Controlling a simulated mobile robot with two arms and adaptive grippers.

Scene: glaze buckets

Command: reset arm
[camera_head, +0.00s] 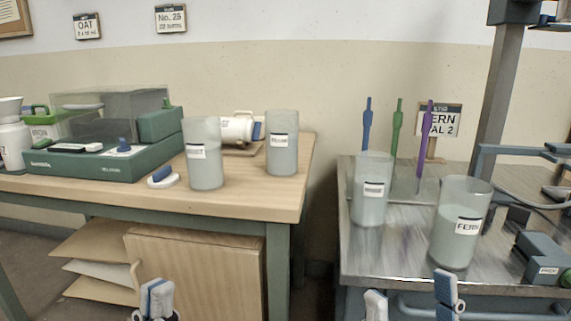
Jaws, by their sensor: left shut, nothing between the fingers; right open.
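My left gripper (155,298) shows at the bottom edge, in front of the wooden table, with its fingers together and nothing between them. My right gripper (411,299) shows at the bottom edge, in front of the metal bench, with its fingers wide apart and empty. Both are clear of the containers, and most of each arm is out of view. Two grey labelled containers, one nearer (205,166) and one farther (282,152), stand upright on the wooden table. A container (371,207) and a part-filled one labelled FERN (457,248) stand upright on the metal bench.
The wooden table (255,203) also holds a green scale (85,162) and a blue-and-white item (162,178). The metal bench (390,255) holds blue, green and purple upright tools, a sign (440,121) and a dark post (500,90). A gap separates the two tables.

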